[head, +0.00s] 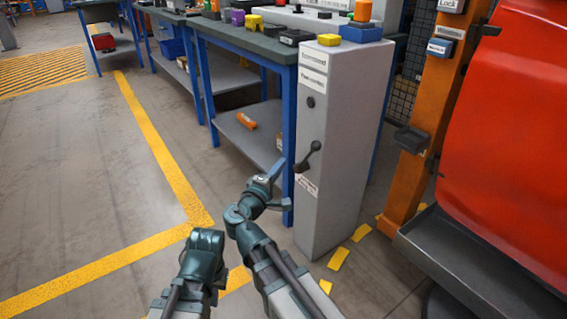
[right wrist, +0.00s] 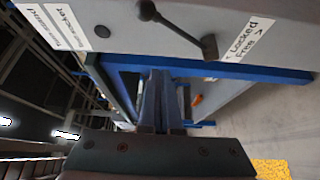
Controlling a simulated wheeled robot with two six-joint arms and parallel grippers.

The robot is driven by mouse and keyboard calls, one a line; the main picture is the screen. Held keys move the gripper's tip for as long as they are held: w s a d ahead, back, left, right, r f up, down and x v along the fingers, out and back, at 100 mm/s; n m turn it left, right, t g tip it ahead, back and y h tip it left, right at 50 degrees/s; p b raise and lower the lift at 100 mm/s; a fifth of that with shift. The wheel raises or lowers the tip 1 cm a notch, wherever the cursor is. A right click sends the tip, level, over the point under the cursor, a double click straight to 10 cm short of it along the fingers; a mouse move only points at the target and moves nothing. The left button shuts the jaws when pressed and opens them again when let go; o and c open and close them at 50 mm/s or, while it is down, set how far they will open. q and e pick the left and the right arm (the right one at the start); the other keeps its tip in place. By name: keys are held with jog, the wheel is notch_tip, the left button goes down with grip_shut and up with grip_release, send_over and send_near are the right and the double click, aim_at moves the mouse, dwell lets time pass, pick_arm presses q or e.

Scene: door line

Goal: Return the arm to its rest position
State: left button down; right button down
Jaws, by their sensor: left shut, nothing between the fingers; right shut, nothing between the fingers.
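My right gripper (head: 276,168) is shut and empty, its fingers pointing up beside the front left edge of a grey post (head: 342,130). In the right wrist view its fingers (right wrist: 154,98) are together with nothing between them. A black lever (head: 310,156) on the post's face is right of the gripper and apart from it. The lever also shows in the right wrist view (right wrist: 180,28), near a label reading "Locked" and "Free". My left gripper (head: 214,288) is low at the left, folded downward; its fingers are mostly hidden.
A blue-framed workbench (head: 240,45) with a lower shelf (head: 246,140) stands behind the post. An orange column (head: 425,110) and a large red panel (head: 510,130) stand at the right. Open floor with yellow lines (head: 155,140) lies to the left.

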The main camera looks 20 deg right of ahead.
dwell(0.3)
jog(key=s+f+m+g+y+p, duration=0.4)
jog(key=s+f+m+g+p, duration=0.1)
jog(key=s+f+g+p, duration=0.3)
jog(key=s+a+f+m+g+y+p, duration=0.1)
jog(key=s+a+g+y+p, duration=0.5)
jog(key=s+a, duration=0.7)
notch_tip(320, 180, up, 37)
jog(key=s+d+p, duration=0.1)
jog(key=p, duration=3.5)
jog(key=shift+d, duration=0.15)
